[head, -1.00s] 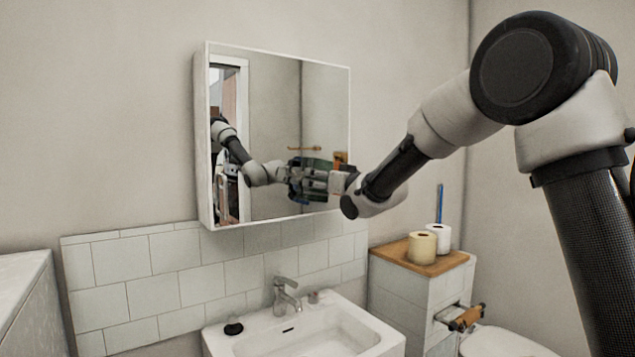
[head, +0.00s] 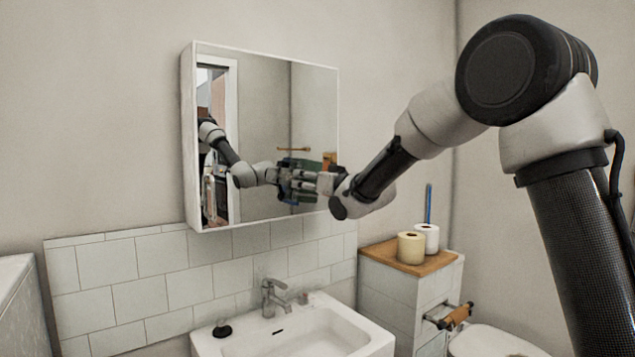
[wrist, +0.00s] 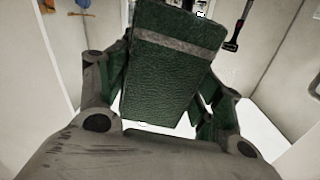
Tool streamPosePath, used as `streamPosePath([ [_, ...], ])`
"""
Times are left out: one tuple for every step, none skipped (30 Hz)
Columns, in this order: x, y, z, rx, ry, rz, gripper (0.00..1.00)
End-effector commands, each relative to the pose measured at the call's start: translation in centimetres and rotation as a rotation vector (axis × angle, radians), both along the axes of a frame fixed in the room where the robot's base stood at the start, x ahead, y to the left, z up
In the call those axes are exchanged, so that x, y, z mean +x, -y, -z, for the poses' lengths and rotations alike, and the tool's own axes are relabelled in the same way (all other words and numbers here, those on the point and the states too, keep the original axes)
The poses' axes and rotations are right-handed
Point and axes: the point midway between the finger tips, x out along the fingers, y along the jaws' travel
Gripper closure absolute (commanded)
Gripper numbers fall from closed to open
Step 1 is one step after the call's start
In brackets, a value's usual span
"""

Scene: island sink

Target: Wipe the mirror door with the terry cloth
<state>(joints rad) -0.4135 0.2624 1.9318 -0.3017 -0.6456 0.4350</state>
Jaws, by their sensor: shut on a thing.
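The mirror door (head: 265,90) is the front of a white wall cabinet above the sink. It is shut and reflects my arm and gripper. My gripper (head: 312,186) is at the lower right part of the mirror, where it and its reflection run together. In the wrist view my gripper (wrist: 160,95) is shut on the terry cloth (wrist: 165,70), a dark green folded piece with a grey band. The cloth sits between the fingers and hides what lies ahead. I cannot tell whether it touches the glass.
Below are a white sink (head: 325,335) with a tap (head: 270,298) and a dark stopper (head: 222,329). A wood-topped cabinet (head: 395,258) at the right holds two paper rolls (head: 411,248). A toilet (head: 495,342) stands beside it. The wall left of the mirror is clear.

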Motion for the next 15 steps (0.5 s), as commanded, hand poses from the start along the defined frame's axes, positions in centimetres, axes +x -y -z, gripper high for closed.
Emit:
streamPosePath([
  [-0.2,-0.4,0.0,0.000,0.000,-0.002,0.53],
  [-0.3,-0.5,0.0,-0.001,0.001,-0.002,0.53],
  [-0.4,-0.5,0.0,-0.001,0.000,-0.002,0.53],
  [-0.4,-0.6,0.0,0.000,0.000,-0.002,0.53],
  [-0.4,-0.6,0.0,0.000,-0.001,-0.001,0.53],
  [-0.5,-0.7,0.0,0.000,0.000,-0.001,0.53],
  [-0.6,-0.8,0.0,0.000,0.000,-0.001,0.53],
  [-0.7,-1.0,0.0,0.000,0.000,-0.001,0.53],
  [-0.9,-1.3,0.0,-0.001,0.001,-0.002,0.53],
  [-1.1,-1.6,0.0,-0.001,0.001,-0.003,0.53],
  [-1.3,-1.9,0.0,0.001,0.000,-0.003,0.53],
  [-1.5,-2.2,0.0,0.000,0.000,-0.003,0.53],
  [-1.6,-2.4,0.0,0.000,0.000,-0.002,0.53],
  [-1.8,-2.6,0.0,0.001,0.000,-0.002,0.53],
  [-2.0,-3.0,0.0,0.000,0.000,-0.003,0.53],
])
